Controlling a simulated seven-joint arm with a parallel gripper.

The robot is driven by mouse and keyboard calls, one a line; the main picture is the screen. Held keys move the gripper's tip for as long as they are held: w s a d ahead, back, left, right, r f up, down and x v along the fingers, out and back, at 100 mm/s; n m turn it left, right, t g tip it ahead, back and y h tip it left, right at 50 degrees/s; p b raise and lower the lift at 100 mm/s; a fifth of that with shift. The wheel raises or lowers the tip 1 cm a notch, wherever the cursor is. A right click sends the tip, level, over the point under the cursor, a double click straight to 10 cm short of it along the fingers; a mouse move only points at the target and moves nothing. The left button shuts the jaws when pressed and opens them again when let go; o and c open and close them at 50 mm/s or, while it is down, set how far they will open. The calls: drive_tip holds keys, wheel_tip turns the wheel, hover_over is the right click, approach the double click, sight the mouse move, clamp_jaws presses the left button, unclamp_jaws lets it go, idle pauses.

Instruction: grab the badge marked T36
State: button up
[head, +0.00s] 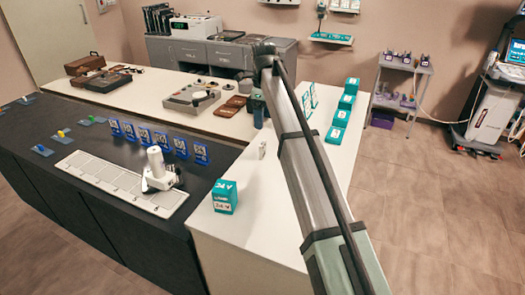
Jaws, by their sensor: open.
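Several blue cards in stands, which may be the badges, stand in a row on the dark counter, from the left one (115,127) to the right one (200,153). Their marks are too small to read, so I cannot tell which is T36. My arm reaches up from the lower right and bends at the top. My gripper (258,112) hangs at its far end over the white counter (225,125), behind and to the right of the cards and apart from them. Its fingers are small and hard to make out. It appears to hold nothing.
A white device (158,172) stands in front of the cards on a pale marked strip (105,180). A teal box (224,196) is at the white counter's near corner. Several teal boxes (341,117) line its right side. A grey instrument (191,97) and brown cases (108,82) lie behind.

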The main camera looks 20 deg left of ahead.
sight(262, 143)
drive_tip(key=f, duration=1.3)
drive_tip(key=shift+s+f, duration=0.2)
drive_tip(key=shift+f, duration=0.2)
drive_tip(key=c, duration=1.1)
